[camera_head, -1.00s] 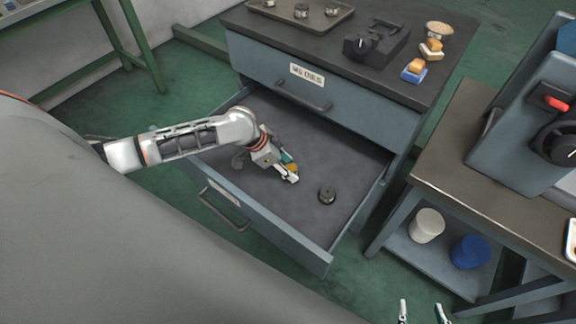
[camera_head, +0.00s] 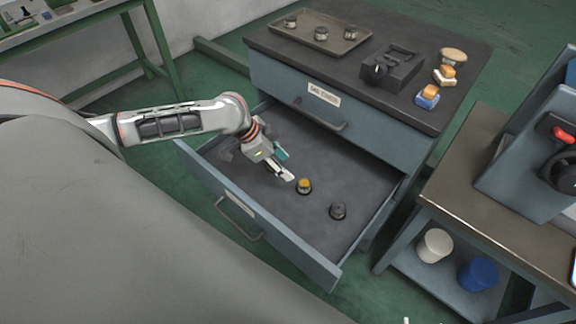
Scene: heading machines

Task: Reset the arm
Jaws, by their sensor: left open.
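My left gripper (camera_head: 284,166) is over the open drawer (camera_head: 262,212), its jaws apart and nothing between them. A small round part with a yellow top (camera_head: 304,186) stands on the drawer floor, just right of the fingertips and apart from them. A dark round part (camera_head: 338,210) stands further right in the drawer. Of my right gripper, only a sliver of a tip shows at the bottom edge; its jaws cannot be judged.
The cabinet top (camera_head: 357,49) holds a tray (camera_head: 350,45) with three round parts, a black device (camera_head: 392,69) and several small blocks and brushes. A workbench (camera_head: 462,190) with a machine stands right, white and blue tubs (camera_head: 478,273) below. The drawer walls surround my left gripper.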

